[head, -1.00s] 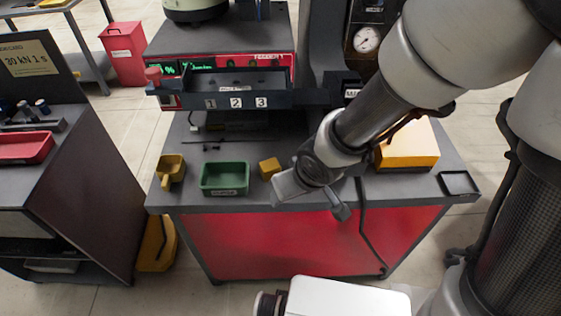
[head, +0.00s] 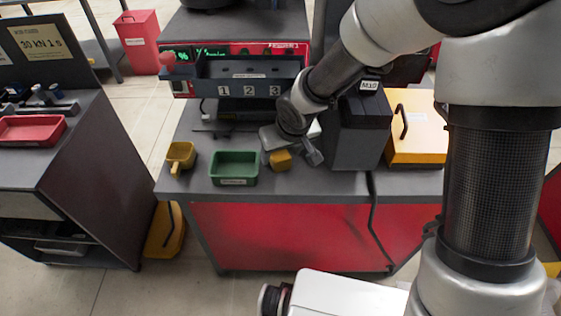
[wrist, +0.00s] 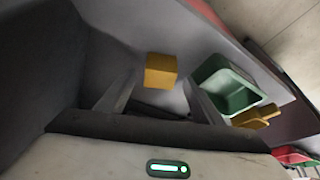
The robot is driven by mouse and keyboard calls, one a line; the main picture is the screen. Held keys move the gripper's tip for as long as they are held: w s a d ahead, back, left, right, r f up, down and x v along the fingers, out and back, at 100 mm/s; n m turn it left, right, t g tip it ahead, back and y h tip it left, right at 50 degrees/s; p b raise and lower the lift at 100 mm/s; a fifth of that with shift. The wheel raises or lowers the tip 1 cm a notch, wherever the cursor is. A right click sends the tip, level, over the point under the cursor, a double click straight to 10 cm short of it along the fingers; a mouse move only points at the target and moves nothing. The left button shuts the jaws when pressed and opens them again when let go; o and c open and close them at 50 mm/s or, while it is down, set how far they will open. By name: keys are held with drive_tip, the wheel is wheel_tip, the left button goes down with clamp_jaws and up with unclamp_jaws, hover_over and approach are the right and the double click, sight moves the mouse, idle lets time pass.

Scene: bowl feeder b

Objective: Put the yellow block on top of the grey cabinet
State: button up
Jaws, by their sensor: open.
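The yellow block (head: 281,160) lies on the grey worktop just right of the green tray; it also shows in the wrist view (wrist: 160,71). My gripper (head: 291,156) is open above the worktop, close to the block. In the wrist view my two fingers (wrist: 158,98) point towards the block, which appears between and beyond their tips; I cannot tell whether they touch it. A dark grey boxy cabinet (head: 357,148) stands on the worktop to the right of my gripper. Its top is partly shown, with a white label near it.
The green tray (head: 234,162) and a yellow scoop (head: 181,155) are left of the block. A yellow-orange case (head: 416,145) stands right of the grey cabinet. The red feeder unit (head: 238,60) with numbered bins is behind. A black cable hangs over the front edge.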

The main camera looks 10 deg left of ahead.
drive_tip(key=shift+x, duration=1.2)
drive_tip(key=c, duration=1.3)
drive_tip(key=shift+r, duration=0.15)
